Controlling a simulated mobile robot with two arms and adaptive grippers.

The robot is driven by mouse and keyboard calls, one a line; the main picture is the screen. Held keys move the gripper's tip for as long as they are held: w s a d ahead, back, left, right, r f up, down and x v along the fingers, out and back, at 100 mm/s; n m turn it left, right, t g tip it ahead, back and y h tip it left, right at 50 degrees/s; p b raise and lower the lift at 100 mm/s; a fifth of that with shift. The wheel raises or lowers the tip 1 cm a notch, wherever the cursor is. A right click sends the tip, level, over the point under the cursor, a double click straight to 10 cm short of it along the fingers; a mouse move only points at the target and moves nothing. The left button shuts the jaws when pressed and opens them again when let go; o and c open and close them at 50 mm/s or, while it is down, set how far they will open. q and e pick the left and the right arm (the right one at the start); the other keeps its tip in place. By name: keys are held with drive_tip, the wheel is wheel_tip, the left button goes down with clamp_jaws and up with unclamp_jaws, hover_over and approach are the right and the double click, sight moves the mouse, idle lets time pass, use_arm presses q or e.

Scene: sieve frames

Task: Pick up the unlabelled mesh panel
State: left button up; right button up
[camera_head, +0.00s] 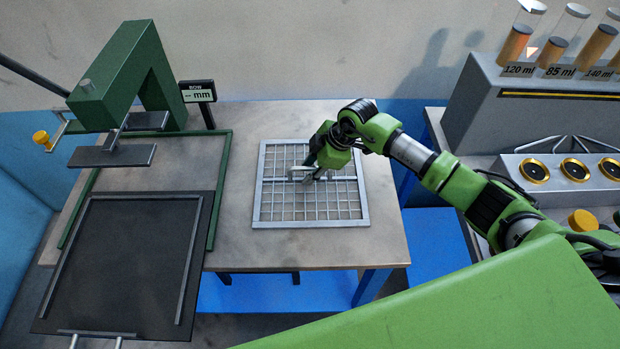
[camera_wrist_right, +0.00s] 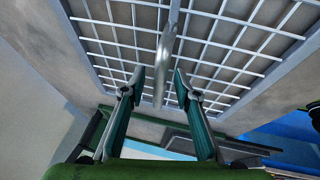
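The mesh panel (camera_head: 280,213) is a square grey frame with a wire grid and a raised handle (camera_head: 300,171). It lies flat on the table, and I see no label on it. My right gripper (camera_head: 309,179) is at the handle, over the middle of the panel. In the right wrist view the gripper (camera_wrist_right: 159,72) is open, with its fingers apart on either side of the handle bar (camera_wrist_right: 164,60); the grid (camera_wrist_right: 225,55) shows behind. My left gripper is in neither view.
A green press-like stand (camera_head: 150,65) and a small display reading "mm" (camera_head: 198,91) stand left of the panel. A black tray (camera_head: 125,260) is at the front left. A console with gold-ringed dials (camera_head: 575,169) and labelled tubes (camera_head: 515,45) are at the right.

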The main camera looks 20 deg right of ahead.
clamp_jaws()
drive_tip(key=shift+w+r, duration=0.1)
drive_tip(key=shift+r, duration=0.05)
drive_tip(key=shift+r, duration=0.1)
